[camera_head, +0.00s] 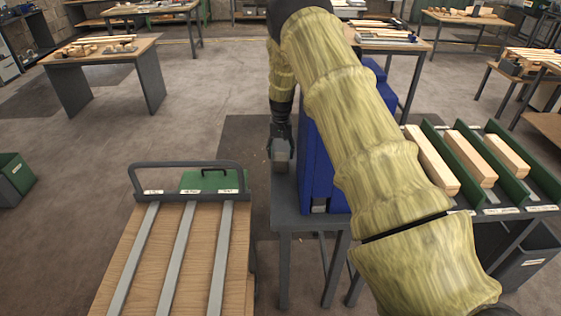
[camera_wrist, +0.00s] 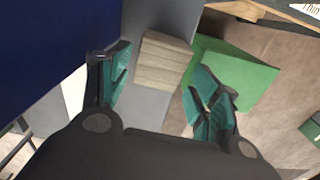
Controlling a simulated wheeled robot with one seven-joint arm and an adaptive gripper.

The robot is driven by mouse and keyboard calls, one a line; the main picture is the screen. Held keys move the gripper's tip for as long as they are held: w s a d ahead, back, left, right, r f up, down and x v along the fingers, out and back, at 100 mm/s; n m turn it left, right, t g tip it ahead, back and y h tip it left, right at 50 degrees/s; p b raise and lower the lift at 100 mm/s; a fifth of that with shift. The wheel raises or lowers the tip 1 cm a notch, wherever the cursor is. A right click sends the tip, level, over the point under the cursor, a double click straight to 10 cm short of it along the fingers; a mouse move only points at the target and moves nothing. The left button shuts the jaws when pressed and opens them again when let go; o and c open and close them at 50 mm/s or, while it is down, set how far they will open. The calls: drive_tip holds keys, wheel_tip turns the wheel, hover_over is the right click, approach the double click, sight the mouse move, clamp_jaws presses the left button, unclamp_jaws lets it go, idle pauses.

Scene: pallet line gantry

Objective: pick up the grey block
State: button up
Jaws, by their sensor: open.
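The grey block (camera_wrist: 162,62) looks grey-brown with a wood-like grain and lies on a grey surface in the wrist view. My gripper (camera_wrist: 158,82) is open, with one teal-padded finger to the left of the block and the other to its right. The block's near end lies toward the gap between the fingers; I cannot tell how far below them it is. In the head view my gripper (camera_head: 281,150) points down over the narrow grey table (camera_head: 284,215) beside the blue machine, and a small grey-brown face of the block (camera_head: 280,153) shows at the fingers.
The blue machine (camera_head: 315,165) stands close to the right of my gripper. A rack with green dividers (camera_head: 470,163) holds wooden beams at the right.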

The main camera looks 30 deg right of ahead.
sight(281, 156)
drive_tip(key=shift+f+p, duration=0.6)
drive_tip(key=shift+f, duration=1.25)
drive_tip(key=c, duration=0.8)
